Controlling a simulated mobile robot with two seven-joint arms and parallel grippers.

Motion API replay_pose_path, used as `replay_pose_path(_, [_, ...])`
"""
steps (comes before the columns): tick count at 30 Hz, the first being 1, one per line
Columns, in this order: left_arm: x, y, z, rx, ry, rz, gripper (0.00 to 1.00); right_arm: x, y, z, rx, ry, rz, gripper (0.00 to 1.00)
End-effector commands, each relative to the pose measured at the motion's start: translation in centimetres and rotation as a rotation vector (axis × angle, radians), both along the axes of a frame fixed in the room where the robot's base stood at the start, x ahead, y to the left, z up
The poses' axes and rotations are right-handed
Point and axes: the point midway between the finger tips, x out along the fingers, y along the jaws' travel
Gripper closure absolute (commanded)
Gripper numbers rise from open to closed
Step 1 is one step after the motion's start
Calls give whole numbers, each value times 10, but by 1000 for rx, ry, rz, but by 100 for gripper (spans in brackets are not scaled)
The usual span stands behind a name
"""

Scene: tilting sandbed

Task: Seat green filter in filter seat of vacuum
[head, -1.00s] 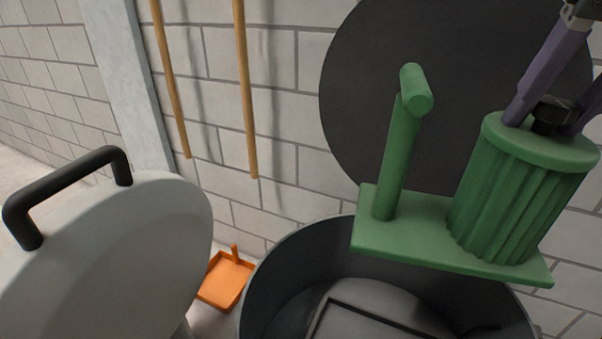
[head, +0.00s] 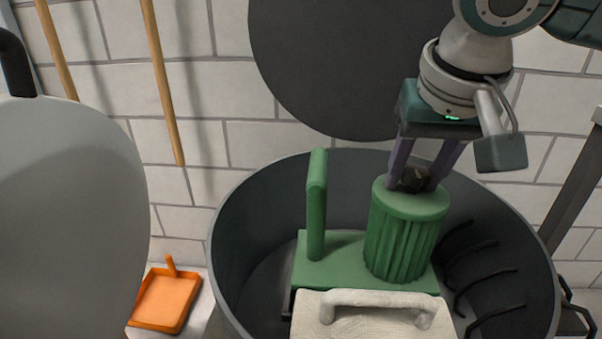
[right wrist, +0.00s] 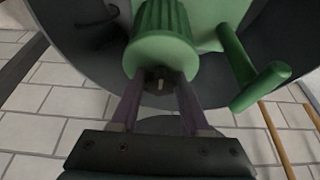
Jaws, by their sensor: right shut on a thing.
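The green filter (head: 402,236) is a ribbed cylinder on a flat green plate, with an upright green handle post at its left. My right gripper (head: 413,179) is shut on the dark knob on top of the cylinder. The filter is upright inside the round dark grey drum of the vacuum (head: 236,215). In the right wrist view, the filter (right wrist: 163,50) is between my fingers' far ends, knob gripped. The filter seat is mostly hidden under the plate; I cannot tell whether the plate touches it. My left gripper is not in view.
A white block with a handle (head: 375,311) is just in front of the green plate. A pale lid with a black handle (head: 75,190) stands at left. Black curved wires (head: 485,275) line the drum's right inside. An orange dustpan (head: 165,299) lies left of the drum.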

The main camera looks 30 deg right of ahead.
Motion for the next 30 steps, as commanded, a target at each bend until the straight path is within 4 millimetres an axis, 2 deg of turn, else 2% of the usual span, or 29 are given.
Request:
replay_pose_path(1, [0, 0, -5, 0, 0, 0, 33, 1, 0, -7, 0, -4, 0, 100])
replay_pose_path(8, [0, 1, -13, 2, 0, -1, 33, 1, 0, -23, 0, -4, 0, 100])
replay_pose_path(15, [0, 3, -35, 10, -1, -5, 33, 1, 0, -66, 0, -2, -1, 100])
replay_pose_path(27, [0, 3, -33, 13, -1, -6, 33, 1, 1, -69, 2, -3, 0, 100])
replay_pose_path(28, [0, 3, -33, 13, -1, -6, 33, 0, 1, -71, 1, 0, 0, 53])
replay_pose_path(30, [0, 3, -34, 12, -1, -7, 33, 0, 1, -71, 2, -1, 1, 45])
